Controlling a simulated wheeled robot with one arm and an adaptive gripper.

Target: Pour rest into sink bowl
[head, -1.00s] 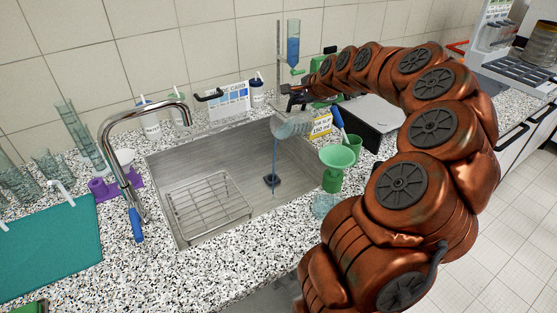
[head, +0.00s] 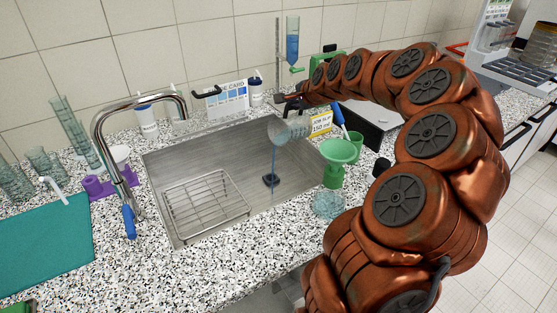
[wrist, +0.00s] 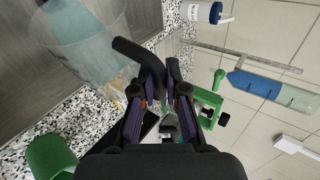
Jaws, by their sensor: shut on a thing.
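My gripper (head: 293,103) is shut on a clear glass beaker (head: 287,130) and holds it above the right part of the sink bowl (head: 215,153). The beaker is tilted with its mouth to the lower left. A thin blue stream (head: 273,160) falls from it into the bowl near the dark drain (head: 271,181). In the wrist view the beaker (wrist: 85,40) is at upper left with bluish liquid in it, and the dark gripper fingers (wrist: 155,72) are close together beside it. How much liquid is left is unclear.
A wire rack (head: 207,205) lies in the bowl's left part. The curved tap (head: 122,150) stands at its left. A green funnel (head: 339,152) and a glass vessel (head: 328,204) stand right of the sink. A yellow sign (head: 321,124) is just right of the beaker.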

